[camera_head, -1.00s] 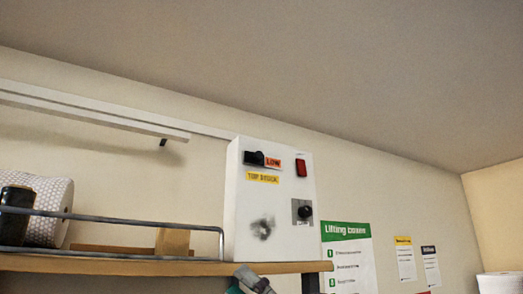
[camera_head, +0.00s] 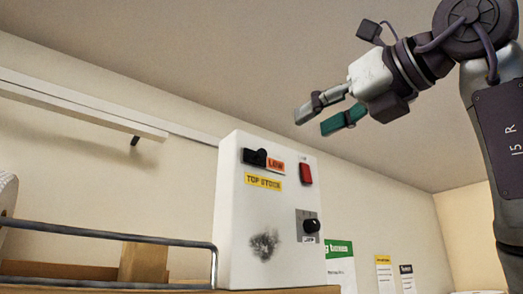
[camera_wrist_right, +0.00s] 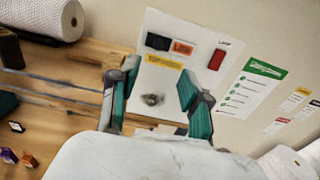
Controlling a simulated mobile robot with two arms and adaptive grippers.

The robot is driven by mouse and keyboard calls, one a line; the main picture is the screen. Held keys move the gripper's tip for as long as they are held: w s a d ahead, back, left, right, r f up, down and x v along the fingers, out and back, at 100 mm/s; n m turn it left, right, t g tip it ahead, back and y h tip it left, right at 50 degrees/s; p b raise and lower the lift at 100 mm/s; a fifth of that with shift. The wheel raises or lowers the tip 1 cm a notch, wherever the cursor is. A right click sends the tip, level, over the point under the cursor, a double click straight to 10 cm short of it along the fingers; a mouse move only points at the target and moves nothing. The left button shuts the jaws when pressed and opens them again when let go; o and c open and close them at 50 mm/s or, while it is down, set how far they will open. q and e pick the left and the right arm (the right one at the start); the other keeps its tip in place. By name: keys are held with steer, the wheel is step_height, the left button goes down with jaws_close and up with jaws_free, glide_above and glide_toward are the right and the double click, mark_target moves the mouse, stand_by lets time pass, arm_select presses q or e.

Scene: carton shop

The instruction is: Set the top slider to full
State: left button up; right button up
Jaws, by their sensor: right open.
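The white control box (camera_head: 232,225) stands on the wooden shelf and carries a black slider knob (camera_head: 255,157) at the left end of a short dark slot near its top. An orange LOW label (camera_head: 275,166) is beside the knob and a yellow TOP STOCK label (camera_head: 263,182) is below it. In the right wrist view the slider (camera_wrist_right: 157,41) shows beyond my fingers. My right gripper (camera_head: 314,121) is open and empty, raised up and to the right of the slider, touching nothing. It also shows in the right wrist view (camera_wrist_right: 157,69). My left gripper is not in view.
The box also has a red switch (camera_head: 306,173), a round black dial (camera_head: 311,225) and a dark smudge (camera_head: 265,245). A metal rail (camera_head: 110,235) and a small cardboard piece (camera_head: 143,263) are left of it. A wrap roll (camera_wrist_right: 45,18) lies at far left in the wrist view.

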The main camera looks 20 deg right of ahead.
steer(key=p, duration=0.2)
glide_toward(264, 152)
steer(key=w, duration=0.2)
steer(key=p+x, duration=0.1)
steer(key=x, duration=0.2)
steer(key=p+x, duration=0.1)
steer(key=x, duration=0.2)
steer(key=shift+a, duration=0.4)
steer(key=shift+w+a, duration=0.15)
steer(key=shift+w, duration=0.1)
steer(key=shift+w+a+p, duration=0.1)
steer(key=shift+w+p, duration=0.2)
steer(key=shift+p, duration=0.05)
steer(key=shift+f, duration=0.1)
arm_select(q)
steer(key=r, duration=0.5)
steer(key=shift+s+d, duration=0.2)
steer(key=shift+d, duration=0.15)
arm_select(e)
jaws_close()
